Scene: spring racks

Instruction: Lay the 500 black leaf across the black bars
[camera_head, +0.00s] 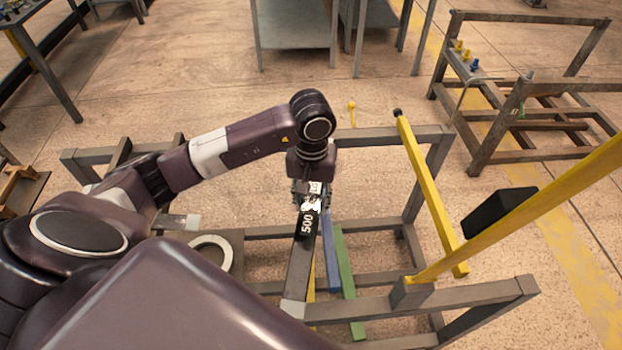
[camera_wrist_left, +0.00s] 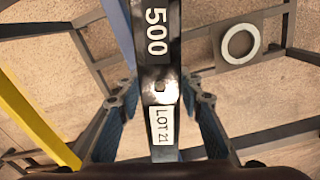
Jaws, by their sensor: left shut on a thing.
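The black leaf (camera_head: 301,258) is a long flat dark bar with a white "500" label and a pale near end. It also fills the middle of the left wrist view (camera_wrist_left: 161,75), where a "LOT 21" label shows too. My left gripper (camera_head: 312,197) points down and is shut on the leaf near its far end, with a finger on each side in the wrist view. The leaf extends towards me over the dark rack's bars (camera_head: 410,299). I cannot tell whether it touches them. My right gripper is out of view.
A blue leaf (camera_head: 330,252) and a green leaf (camera_head: 346,280) lie beside the black one, to its right. A yellow bar (camera_head: 430,195) and a longer slanted yellow bar (camera_head: 545,200) stand at the rack's right. A pale ring on a plate (camera_head: 228,246) lies left.

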